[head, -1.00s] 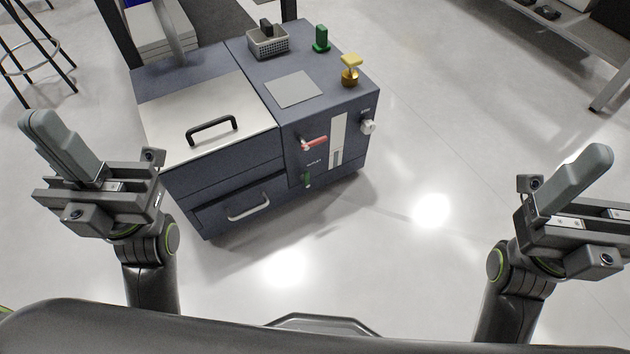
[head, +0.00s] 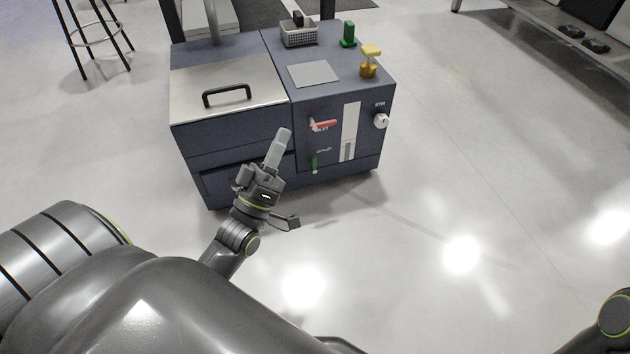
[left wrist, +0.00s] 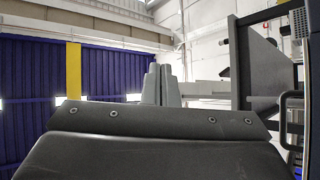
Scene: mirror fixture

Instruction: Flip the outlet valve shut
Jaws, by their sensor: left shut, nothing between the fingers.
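The outlet valve is a small green lever (head: 314,163) low on the front of the blue-grey cabinet (head: 345,172), under a small label. It stands upright in the picture. A red lever (head: 323,125) lies roughly level above it. My left gripper (head: 284,134) is shut and empty, its fingers pointing up in front of the cabinet, left of the green lever and apart from it in the picture. Its closed fingers (left wrist: 161,84) also show in the left wrist view, where neither lever is seen. My right gripper is out of view; only a part of my right arm shows.
A pale vertical strip (head: 350,130) and a white knob (head: 381,121) are right of the levers. A lid with a black handle (head: 227,95) covers the cabinet's left top. A basket (head: 299,35), green piece (head: 348,35) and yellow piece (head: 370,62) stand on top. Floor to the right is clear.

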